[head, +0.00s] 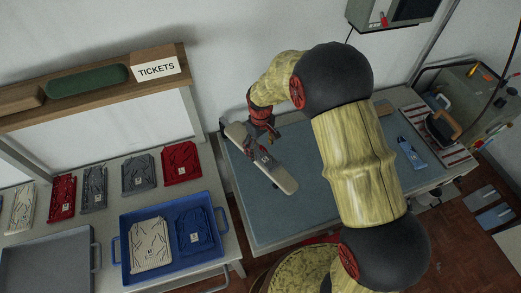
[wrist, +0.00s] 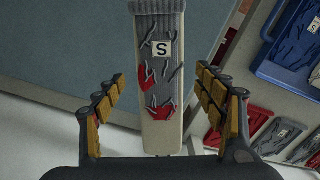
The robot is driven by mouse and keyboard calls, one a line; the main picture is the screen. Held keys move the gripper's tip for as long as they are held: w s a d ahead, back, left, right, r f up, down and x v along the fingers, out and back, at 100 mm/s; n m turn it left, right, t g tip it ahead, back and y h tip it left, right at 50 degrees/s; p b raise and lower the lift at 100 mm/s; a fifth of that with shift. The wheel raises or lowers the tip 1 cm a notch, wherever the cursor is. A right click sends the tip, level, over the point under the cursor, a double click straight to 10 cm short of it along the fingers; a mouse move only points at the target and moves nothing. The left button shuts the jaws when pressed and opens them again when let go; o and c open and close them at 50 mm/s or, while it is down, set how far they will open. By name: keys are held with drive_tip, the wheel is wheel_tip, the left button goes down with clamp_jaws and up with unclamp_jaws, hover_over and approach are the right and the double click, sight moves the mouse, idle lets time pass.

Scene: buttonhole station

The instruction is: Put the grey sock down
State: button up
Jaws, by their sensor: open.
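The grey sock (wrist: 159,28) lies on a long cream board (wrist: 162,143) in the wrist view. It has a ribbed cuff, a white tag with a black S, loose dark strands and red patches toward its near end. In the head view the board (head: 284,180) lies slantwise over the blue mat, with the sock small and partly unclear around its middle. My gripper (wrist: 157,88) is open, with one finger on each side of the board and visible gaps to both. In the head view my gripper (head: 262,128) is above the board's far part.
A blue tray (head: 130,214) holding a cream and a blue folded piece stands left of the blue mat (head: 300,218). Several folded pieces lie behind it, beside a grey tray (head: 48,262). A blue tube (head: 412,153) and an iron (head: 443,128) are at right. Much of the mat is clear.

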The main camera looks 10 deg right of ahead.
wheel_tip(320, 180, up, 10)
wheel_tip(320, 180, up, 9)
drive_tip(key=m+t, duration=0.1)
hover_over(261, 154)
drive_tip(key=s+d, duration=0.3)
drive_tip(key=s, duration=0.1)
drive_tip(key=s+d+r+m+t, duration=0.2)
drive_tip(key=s+d+r, duration=0.2)
drive_tip(key=s, duration=0.7)
drive_tip(key=s+d+r+m+t, duration=0.2)
drive_tip(key=s+d+r+m, duration=0.1)
drive_tip(key=s+r, duration=0.6)
drive_tip(key=s+d, duration=0.1)
drive_tip(key=s, duration=0.2)
drive_tip(key=shift+d+m+t+b, duration=0.2)
drive_tip(key=shift+m+t+b, duration=0.1)
wheel_tip(261, 154, down, 17)
drive_tip(key=b, duration=1.7)
